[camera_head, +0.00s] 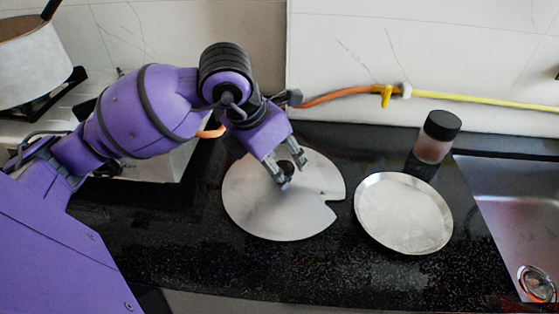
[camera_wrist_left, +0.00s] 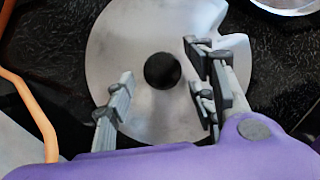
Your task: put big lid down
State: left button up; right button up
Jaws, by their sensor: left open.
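The big lid (camera_head: 255,205) is a round, flat metal disc with a notch at its right edge. It lies flat on the black counter, left of the smaller round metal dish. My left gripper (camera_head: 291,175) is over the lid near its black knob. In the left wrist view the lid (camera_wrist_left: 125,35) fills the middle, and its black knob (camera_wrist_left: 162,70) shows between the two spread fingers of my left gripper (camera_wrist_left: 160,95). The fingers are apart from the knob on both sides. My right gripper is in neither view.
A round metal dish (camera_head: 404,213) lies to the right, with a dark-capped jar (camera_head: 435,138) behind it. A sink (camera_head: 520,215) is at the far right. A white pot (camera_head: 35,60) stands on the stove at the left. An orange-yellow hose (camera_head: 440,96) runs along the wall. The front counter is clear.

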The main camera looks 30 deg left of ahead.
pick_arm(q)
jog(key=p+v, duration=0.1)
jog(key=v, duration=1)
jog(key=shift+s, duration=0.15)
